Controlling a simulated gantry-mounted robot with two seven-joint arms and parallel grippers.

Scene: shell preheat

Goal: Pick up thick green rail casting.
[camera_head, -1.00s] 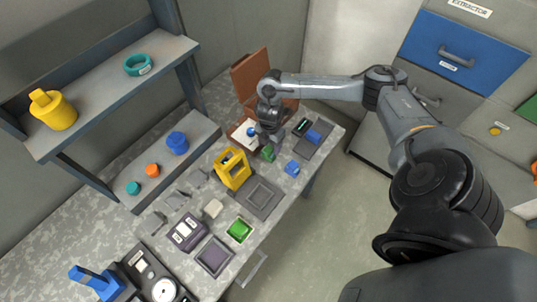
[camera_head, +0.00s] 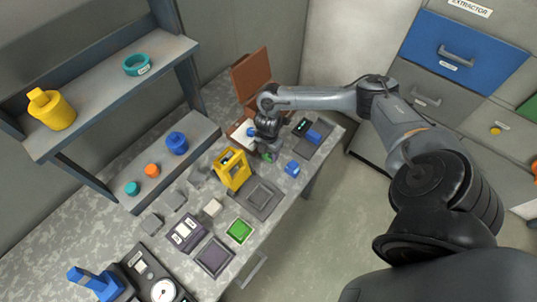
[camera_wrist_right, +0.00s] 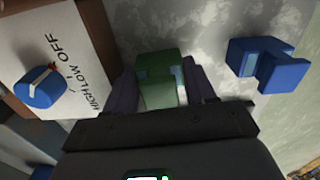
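The green rail casting (camera_wrist_right: 160,84) stands on the worktop and fills most of the space between the two dark fingers of my right gripper (camera_wrist_right: 162,92) in the wrist view. The fingers lie along both its sides. I cannot tell whether they press on it. In the head view, my right gripper (camera_head: 268,148) is low over the worktop and hides most of the casting; a bit of green (camera_head: 267,157) shows below the fingers. My left gripper is not in view.
A white-topped box with a blue knob (camera_wrist_right: 40,88) stands left of the fingers in the wrist view. A blue block (camera_wrist_right: 266,64) lies to the right. In the head view, a yellow frame (camera_head: 232,169) and a grey tray (camera_head: 275,204) are close by.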

